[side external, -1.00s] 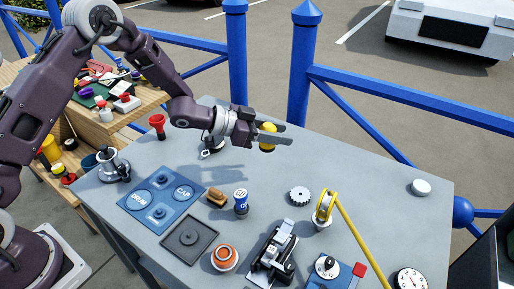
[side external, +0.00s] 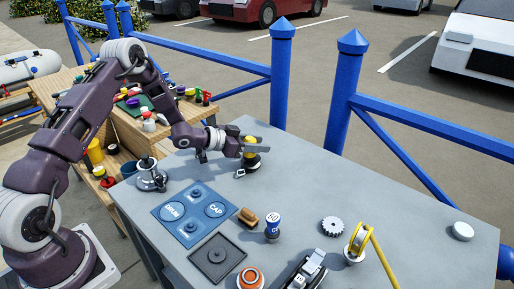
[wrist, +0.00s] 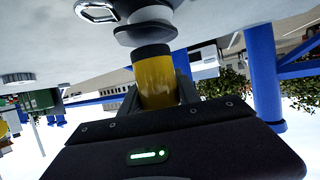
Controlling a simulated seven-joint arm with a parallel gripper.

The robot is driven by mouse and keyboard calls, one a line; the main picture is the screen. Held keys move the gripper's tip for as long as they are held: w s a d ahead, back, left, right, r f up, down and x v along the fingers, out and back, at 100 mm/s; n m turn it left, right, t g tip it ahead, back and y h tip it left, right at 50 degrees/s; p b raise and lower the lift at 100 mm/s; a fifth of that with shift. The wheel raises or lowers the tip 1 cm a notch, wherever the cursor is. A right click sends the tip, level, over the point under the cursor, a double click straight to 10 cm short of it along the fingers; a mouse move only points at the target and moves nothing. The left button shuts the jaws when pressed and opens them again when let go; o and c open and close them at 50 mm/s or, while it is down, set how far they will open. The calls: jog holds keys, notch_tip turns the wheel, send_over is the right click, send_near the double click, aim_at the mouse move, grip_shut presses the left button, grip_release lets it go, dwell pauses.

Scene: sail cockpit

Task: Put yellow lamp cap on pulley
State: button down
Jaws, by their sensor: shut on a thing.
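The yellow lamp cap (side external: 249,140) is a small yellow cylinder. My gripper (side external: 248,146) is shut on it, with a finger on each side. In the wrist view the cap (wrist: 158,80) stands between the fingers. The dark pulley (side external: 251,161) stands on the grey table directly below the cap, with a metal shackle (side external: 240,173) beside it. In the wrist view the cap's far end is against or very near a dark round part (wrist: 145,53). I cannot tell whether the cap is seated on the pulley or just above it.
A blue tray (side external: 183,232) marked DRUM and CAP, a brown block (side external: 248,216) and a blue-and-white can (side external: 272,226) are nearer the camera. A gear (side external: 332,226) and a yellow-armed device (side external: 356,242) stand to the right. Open table lies right of my gripper.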

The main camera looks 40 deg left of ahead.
jog(key=shift+f, duration=0.5)
jog(key=shift+f, duration=0.15)
jog(key=c, duration=0.9)
grip_release()
